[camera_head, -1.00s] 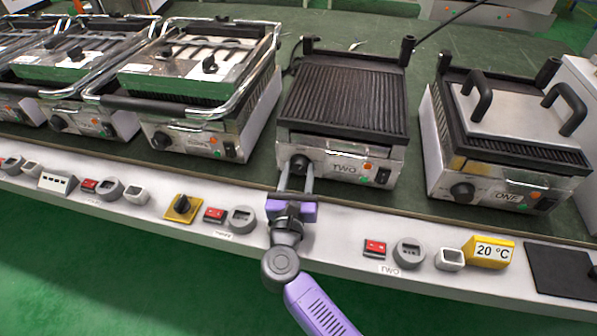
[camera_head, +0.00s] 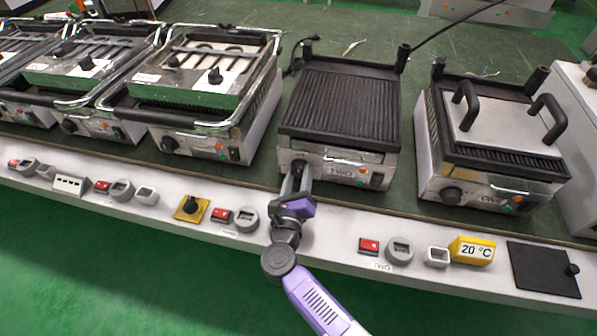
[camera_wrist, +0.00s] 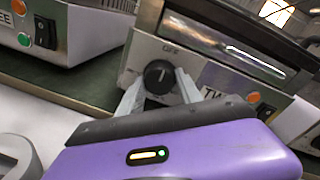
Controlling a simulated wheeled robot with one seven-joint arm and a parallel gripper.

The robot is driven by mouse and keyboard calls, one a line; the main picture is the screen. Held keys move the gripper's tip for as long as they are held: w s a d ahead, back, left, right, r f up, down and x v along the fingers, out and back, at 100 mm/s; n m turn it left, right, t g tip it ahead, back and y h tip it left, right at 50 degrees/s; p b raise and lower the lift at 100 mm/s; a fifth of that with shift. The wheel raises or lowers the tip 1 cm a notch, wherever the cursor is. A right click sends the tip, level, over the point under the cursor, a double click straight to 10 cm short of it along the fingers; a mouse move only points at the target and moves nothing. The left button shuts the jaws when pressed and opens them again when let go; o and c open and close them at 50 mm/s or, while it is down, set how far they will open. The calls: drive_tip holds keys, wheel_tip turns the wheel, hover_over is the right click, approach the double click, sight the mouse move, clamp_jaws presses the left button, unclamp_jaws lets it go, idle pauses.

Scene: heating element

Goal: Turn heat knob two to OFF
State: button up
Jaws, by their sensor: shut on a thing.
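Heat knob two is a round black knob (camera_wrist: 159,76) on the metal front of the grill labelled TWO. In the wrist view its light pointer mark is turned toward the upper part, near the word OFF printed above it. My gripper (camera_wrist: 160,92), with its grey fingers and purple body, is shut on the knob, one finger on each side. In the head view my gripper (camera_head: 296,178) reaches the lower left of grill two (camera_head: 340,105), where the fingers partly hide the knob. The TWO label shows to the right of the knob.
Grill ONE (camera_head: 490,150) stands at the right and grill three (camera_head: 195,95) at the left. On the white ledge in front lie a red switch (camera_head: 368,246), a grey dial (camera_head: 400,250) and a yellow 20 °C display (camera_head: 472,250).

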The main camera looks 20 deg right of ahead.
idle(0.4)
drive_tip(key=o, duration=1.4)
drive_tip(key=shift+c, duration=0.2)
drive_tip(key=shift+p+v, duration=0.4)
drive_tip(key=shift+v, duration=3.5)
